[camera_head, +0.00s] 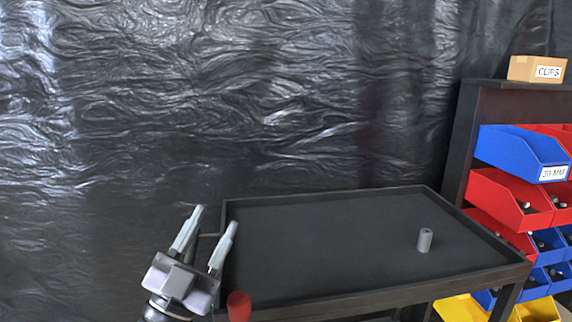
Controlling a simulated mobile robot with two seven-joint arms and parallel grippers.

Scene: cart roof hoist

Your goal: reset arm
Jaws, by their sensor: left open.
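My left gripper (210,227) is at the lower left in the head view, pointing up and to the right. Its two grey fingers are apart with nothing between them. It is in front of the left end of a black cart (330,225) with a raised rim. I cannot tell how far it is from the rim. My right gripper is not in view.
A small grey cylinder (424,240) stands upright on the cart's right part; the rest of the top is bare. A red round object (239,306) shows near the cart's front left corner. A rack at right holds blue bins (520,150), red bins (505,198) and a CLIPS box (537,69).

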